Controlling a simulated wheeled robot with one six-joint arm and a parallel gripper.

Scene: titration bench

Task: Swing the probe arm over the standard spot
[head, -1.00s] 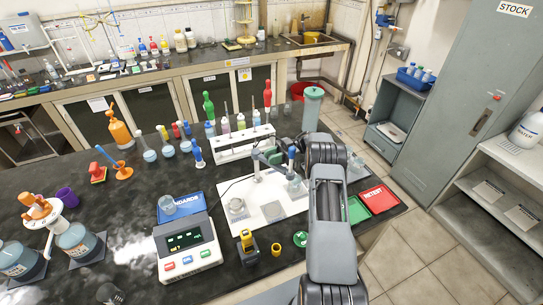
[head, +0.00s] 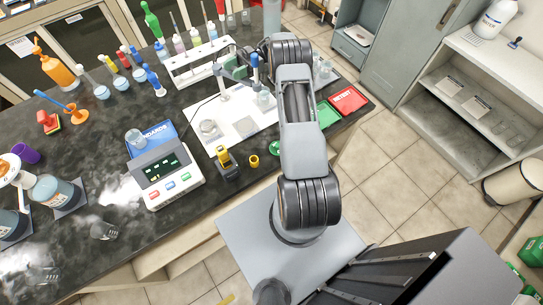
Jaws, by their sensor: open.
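The probe arm (head: 235,73) is a teal bar on an upright post at the back of a white board (head: 228,142). A blue-capped probe (head: 254,66) hangs at its right end, above or beside a small clear beaker (head: 264,99). On the board's left is a round grey spot with a clear vessel (head: 209,127); a grey square (head: 245,126) lies right of it. I cannot read which spot is the standard one. My arm stands right of the board, reaching over the bench, and hides part of the area.
A meter (head: 167,174) and a blue standards tray (head: 152,134) stand left of the board. A yellow-black item (head: 225,160) is in front. A white rack (head: 203,62) stands behind. Green (head: 327,114) and red (head: 348,99) trays lie right, near the bench edge.

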